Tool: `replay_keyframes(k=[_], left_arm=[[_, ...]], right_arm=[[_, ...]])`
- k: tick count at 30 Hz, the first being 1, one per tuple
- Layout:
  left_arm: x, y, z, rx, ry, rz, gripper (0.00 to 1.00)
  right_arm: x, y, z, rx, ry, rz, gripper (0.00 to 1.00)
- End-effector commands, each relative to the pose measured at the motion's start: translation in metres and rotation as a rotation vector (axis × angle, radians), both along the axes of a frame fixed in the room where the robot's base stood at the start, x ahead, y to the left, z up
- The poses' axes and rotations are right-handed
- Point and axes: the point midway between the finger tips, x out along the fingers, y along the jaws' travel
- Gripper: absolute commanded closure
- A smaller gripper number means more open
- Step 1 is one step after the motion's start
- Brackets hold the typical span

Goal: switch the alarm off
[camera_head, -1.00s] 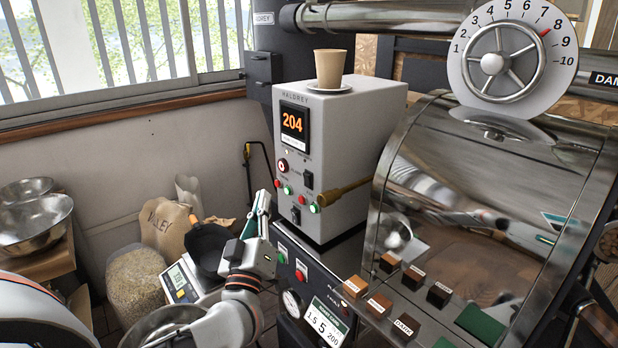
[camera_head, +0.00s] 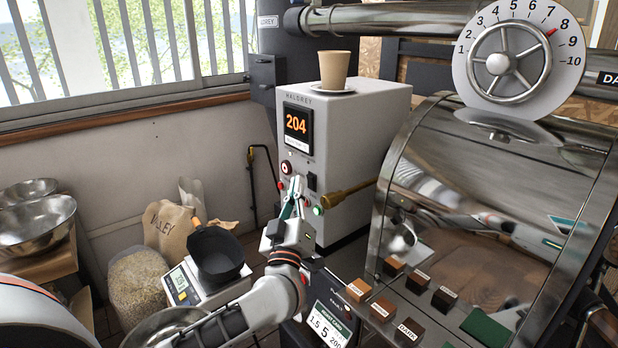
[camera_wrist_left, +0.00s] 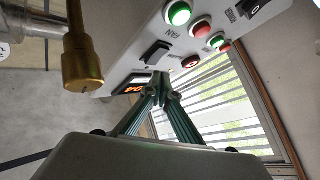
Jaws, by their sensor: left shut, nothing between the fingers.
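The grey-white control box (camera_head: 352,150) has an orange 204 display (camera_head: 297,123). Below it are a round dark red button in a pale ring (camera_head: 286,168), a black rocker switch (camera_head: 312,182) and a green button (camera_head: 318,210). No alarm label is legible. My left gripper (camera_head: 297,184) is shut and empty, with its tips in front of the panel between the ringed button and the rocker. In the left wrist view, its tips (camera_wrist_left: 163,80) are near the rocker (camera_wrist_left: 157,53) and the ringed red button (camera_wrist_left: 191,62); contact cannot be told. My right gripper is not in view.
A brass handle (camera_head: 348,194) juts out right of the panel. A paper cup (camera_head: 334,69) stands on a saucer on the box. The steel drum (camera_head: 500,190) fills the right. A dark pan (camera_head: 216,256) sits on a scale (camera_head: 181,284) at lower left.

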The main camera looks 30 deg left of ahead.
Motion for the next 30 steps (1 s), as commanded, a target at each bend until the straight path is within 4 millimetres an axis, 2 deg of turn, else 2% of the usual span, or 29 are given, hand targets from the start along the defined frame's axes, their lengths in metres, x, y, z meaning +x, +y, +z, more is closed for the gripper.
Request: replay_keyframes(k=[30], left_arm=[[0.0012, -0.0006, -0.0002, 0.0, 0.0, 0.0, 1.0]], right_arm=[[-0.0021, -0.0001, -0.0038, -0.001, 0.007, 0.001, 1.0]])
